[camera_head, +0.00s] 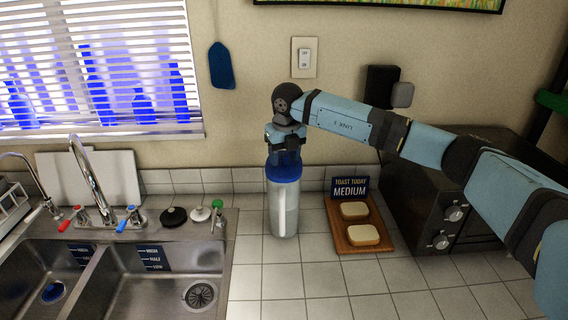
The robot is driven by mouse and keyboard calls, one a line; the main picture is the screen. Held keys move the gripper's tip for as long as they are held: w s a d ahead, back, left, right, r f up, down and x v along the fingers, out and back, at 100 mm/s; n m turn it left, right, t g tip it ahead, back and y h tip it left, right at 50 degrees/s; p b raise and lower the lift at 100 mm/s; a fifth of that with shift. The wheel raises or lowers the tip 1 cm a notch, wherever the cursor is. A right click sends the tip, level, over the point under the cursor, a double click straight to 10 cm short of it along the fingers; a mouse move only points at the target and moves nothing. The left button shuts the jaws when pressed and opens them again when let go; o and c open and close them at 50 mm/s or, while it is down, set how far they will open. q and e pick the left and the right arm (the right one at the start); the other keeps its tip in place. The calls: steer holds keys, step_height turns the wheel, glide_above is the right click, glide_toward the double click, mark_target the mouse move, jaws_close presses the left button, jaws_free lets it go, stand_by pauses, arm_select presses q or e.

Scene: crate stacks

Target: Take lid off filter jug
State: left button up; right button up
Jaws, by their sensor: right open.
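The filter jug (289,214) stands upright on the white tiled counter, to the right of the sink. It has a pale, translucent body and a white handle down its front. Its blue lid (285,171) is on top of the jug. My right gripper (284,152) points down from above and is open at the lid's top. I cannot tell whether its fingers touch the lid, and its fingertips are partly hidden against the blue. My left gripper is not in view.
A wooden board (351,236) with two bread slices and a sign stands right of the jug. A dark toaster oven (440,200) is further right, under my right arm. The steel sink (165,275) with taps is at left. The front counter is clear.

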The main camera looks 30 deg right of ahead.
jaws_close()
stand_by(0.4)
